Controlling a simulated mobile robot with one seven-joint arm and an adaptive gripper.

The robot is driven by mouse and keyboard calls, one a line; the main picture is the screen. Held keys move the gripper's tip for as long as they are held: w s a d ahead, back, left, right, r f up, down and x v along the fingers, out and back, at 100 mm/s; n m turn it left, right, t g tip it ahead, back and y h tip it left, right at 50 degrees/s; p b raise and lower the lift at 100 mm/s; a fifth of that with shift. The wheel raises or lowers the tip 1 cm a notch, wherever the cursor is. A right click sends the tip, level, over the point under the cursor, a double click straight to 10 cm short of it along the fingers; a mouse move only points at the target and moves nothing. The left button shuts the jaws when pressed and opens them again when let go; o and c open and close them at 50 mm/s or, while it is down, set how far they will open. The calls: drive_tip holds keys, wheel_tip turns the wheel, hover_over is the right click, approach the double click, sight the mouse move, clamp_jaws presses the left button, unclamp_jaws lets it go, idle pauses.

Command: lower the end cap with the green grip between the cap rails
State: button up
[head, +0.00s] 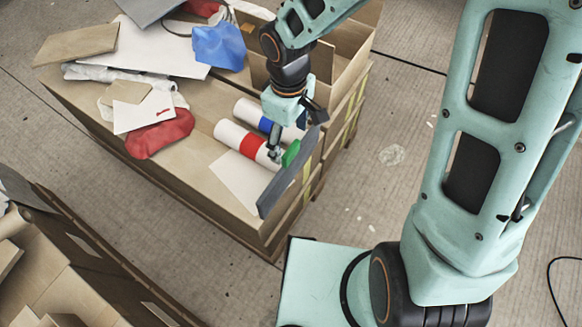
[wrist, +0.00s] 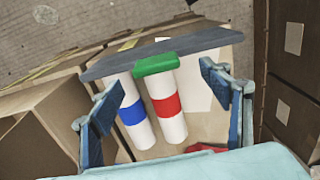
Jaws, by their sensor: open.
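The end cap (head: 272,197) is a thin, dark grey panel standing on edge at the near right edge of the cardboard-topped stack. Its green grip (head: 291,153) is a short bar on its upper side. In the wrist view the cap (wrist: 205,42) crosses the top, with the green grip (wrist: 156,64) near its middle. My gripper (head: 297,137) is above the cap, its fingers apart. In the wrist view my gripper (wrist: 162,76) has one finger on each side of the grip, with gaps at both sides. I cannot make out the cap rails.
Two white rolls, one with a red band (head: 249,146) and one with a blue band (head: 265,125), lie beside the cap. A red bag (head: 160,133), a blue bag (head: 219,47) and white sheets cover the stack's left. An open carton (head: 350,45) stands behind.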

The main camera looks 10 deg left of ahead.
sight(291, 148)
drive_tip(key=f+b, duration=0.1)
drive_tip(key=f, duration=0.2)
drive_tip(key=f+b, duration=0.1)
drive_tip(key=f, duration=0.2)
drive_tip(key=shift+w+d, duration=0.15)
drive_tip(key=shift+w, duration=0.05)
clamp_jaws()
idle(0.4)
